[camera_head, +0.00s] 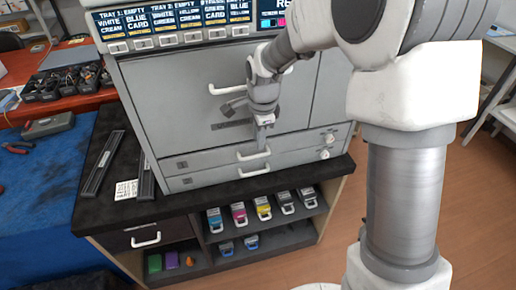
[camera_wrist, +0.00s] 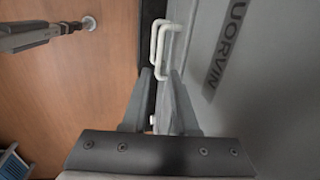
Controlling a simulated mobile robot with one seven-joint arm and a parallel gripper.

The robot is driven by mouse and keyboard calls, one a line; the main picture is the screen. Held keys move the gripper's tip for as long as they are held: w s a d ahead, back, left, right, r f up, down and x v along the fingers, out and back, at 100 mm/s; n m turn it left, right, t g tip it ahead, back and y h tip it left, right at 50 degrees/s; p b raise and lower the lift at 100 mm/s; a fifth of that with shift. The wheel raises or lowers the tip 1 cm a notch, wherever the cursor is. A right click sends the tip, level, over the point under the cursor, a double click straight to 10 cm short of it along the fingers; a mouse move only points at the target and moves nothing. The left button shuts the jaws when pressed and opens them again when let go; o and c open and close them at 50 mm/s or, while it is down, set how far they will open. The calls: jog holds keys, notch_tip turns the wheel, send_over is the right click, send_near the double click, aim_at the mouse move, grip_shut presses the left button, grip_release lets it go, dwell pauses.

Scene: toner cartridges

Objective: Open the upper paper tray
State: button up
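The grey printer has two shallow paper trays low on its front. The upper paper tray (camera_head: 205,163) looks shut, flush above the lower tray (camera_head: 210,180). Its pale bar handle (camera_head: 254,154) is just below my gripper (camera_head: 263,128), which points down in front of the printer. In the wrist view, two pale handles (camera_wrist: 158,45) overlap ahead of my gripper (camera_wrist: 161,76). The fingers are apart, and the lower end of a handle shows between their tips. I cannot tell whether they touch it.
Knobs (camera_head: 325,154) sit at the right of the trays. The printer stands on a dark-topped cabinet (camera_head: 95,215) with several toner cartridges on its shelf (camera_head: 262,209). A wide front panel (camera_head: 190,95) with a handle is above the trays. Wooden floor (camera_wrist: 70,90) is clear in front.

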aim_at(258, 157)
jog(key=f, duration=0.4)
jog(key=w+f+b, duration=0.1)
jog(key=f, duration=0.1)
jog(key=shift+a+f, duration=0.15)
jog(key=shift+f, duration=0.05)
grip_shut()
dwell(1.2)
